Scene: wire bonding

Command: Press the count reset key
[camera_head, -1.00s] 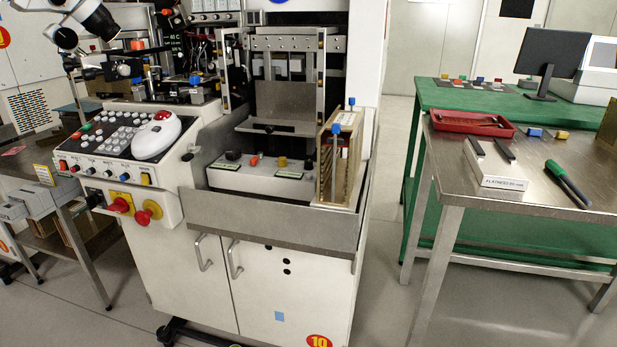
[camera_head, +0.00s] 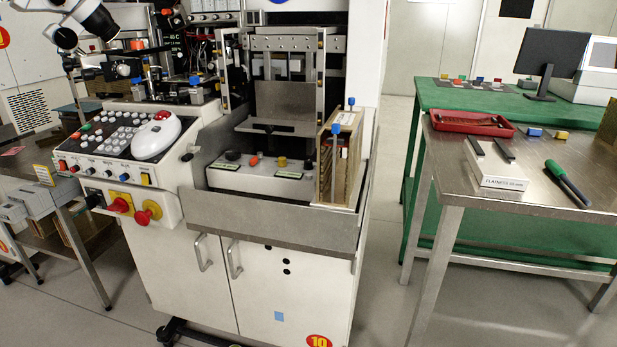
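The wire bonder's sloped control panel (camera_head: 90,163) is at the left of the head view. It carries a keypad of several small white and grey keys (camera_head: 118,130), with a few green and red ones at its left end. I cannot read the key labels, so I cannot tell which is the count reset key. A white mouse-like device with a red button (camera_head: 157,137) sits at the panel's right. A row of knobs and small buttons runs along the front edge. Neither of my grippers shows in the view.
Red knobs on yellow plates (camera_head: 148,212) stick out below the panel. A brass-coloured magazine (camera_head: 338,165) stands at the machine's right. A steel table (camera_head: 520,212) with a red tray (camera_head: 471,123) and a green bench stand further right. Bare floor lies in front.

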